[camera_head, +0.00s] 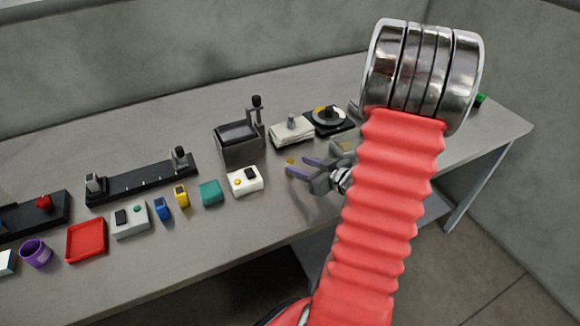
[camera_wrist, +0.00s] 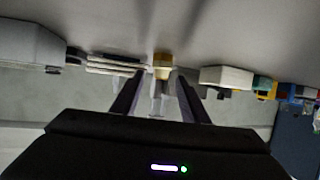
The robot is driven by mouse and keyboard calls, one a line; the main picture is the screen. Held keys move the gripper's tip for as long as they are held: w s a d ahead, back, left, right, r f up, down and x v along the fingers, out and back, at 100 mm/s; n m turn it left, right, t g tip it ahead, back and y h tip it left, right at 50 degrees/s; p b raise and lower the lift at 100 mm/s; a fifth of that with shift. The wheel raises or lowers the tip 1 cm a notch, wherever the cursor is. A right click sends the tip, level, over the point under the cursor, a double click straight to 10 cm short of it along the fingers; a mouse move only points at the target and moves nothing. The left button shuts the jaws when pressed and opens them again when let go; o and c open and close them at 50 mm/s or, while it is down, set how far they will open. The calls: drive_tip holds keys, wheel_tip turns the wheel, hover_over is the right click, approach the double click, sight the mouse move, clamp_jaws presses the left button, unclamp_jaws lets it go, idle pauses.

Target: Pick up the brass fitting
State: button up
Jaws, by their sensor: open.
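The brass fitting (camera_head: 291,161) is a small gold-coloured piece on the grey table, just beyond my gripper's fingertips in the head view. In the wrist view the brass fitting (camera_wrist: 162,66) shows ahead, in line with the gap between the fingers. My gripper (camera_head: 296,167) is open, with its purple-grey fingers reaching left over the table towards the fitting. In the wrist view my gripper (camera_wrist: 160,78) has its two fingers apart, with nothing clearly held between them. I cannot tell the exact distance from fingertips to fitting.
A dark press-like device (camera_head: 239,143), a white stacked device (camera_head: 291,132) and a black dial unit (camera_head: 328,120) stand behind. Bare table lies in front.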

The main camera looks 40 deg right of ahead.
sight(293, 163)
drive_tip(key=shift+x, duration=2.55)
drive_tip(key=shift+a+r, duration=0.1)
drive_tip(key=shift+r, duration=0.05)
drive_tip(key=shift+c, duration=0.2)
drive_tip(key=c, duration=0.9)
